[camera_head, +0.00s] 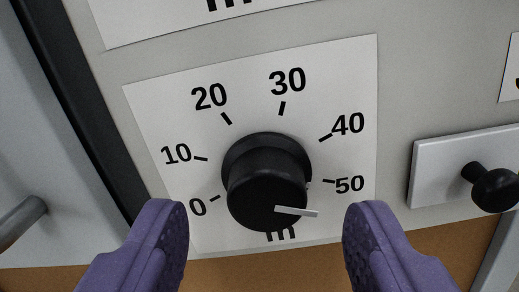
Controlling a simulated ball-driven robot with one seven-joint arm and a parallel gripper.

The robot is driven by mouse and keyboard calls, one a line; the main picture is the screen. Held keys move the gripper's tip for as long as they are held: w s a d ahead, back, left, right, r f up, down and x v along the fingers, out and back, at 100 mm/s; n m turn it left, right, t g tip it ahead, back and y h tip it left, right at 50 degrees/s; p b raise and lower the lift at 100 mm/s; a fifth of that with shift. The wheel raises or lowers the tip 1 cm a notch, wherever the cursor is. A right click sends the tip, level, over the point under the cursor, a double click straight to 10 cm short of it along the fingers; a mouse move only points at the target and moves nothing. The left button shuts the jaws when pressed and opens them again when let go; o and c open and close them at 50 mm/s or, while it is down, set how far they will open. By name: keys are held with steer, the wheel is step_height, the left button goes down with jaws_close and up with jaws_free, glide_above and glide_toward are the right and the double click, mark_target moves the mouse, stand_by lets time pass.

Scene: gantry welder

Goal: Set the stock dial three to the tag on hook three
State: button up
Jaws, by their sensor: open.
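A black round dial knob (266,178) stands out from a white scale plate (350,85) marked 0, 10, 20, 30, 40 and 50. The white pointer bar (296,211) on the knob's face points to the right and slightly down, below the 50 mark. Letters under the knob are partly hidden by it. My gripper (265,235) is open, with one purple finger at the lower left and one at the lower right of the knob, and nothing held between them. No hook or tag can be made out in this view.
A white plate with a black ball-ended handle (494,188) sticks out to the right of the dial. A grey rod end (22,220) shows at the left. A dark vertical strip (75,110) borders the panel. A brown surface (240,272) lies below.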

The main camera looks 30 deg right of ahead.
mark_target(267, 188)
steer(key=shift+x, duration=1.05)
steer(key=c, duration=1)
steer(key=shift+c, duration=0.2)
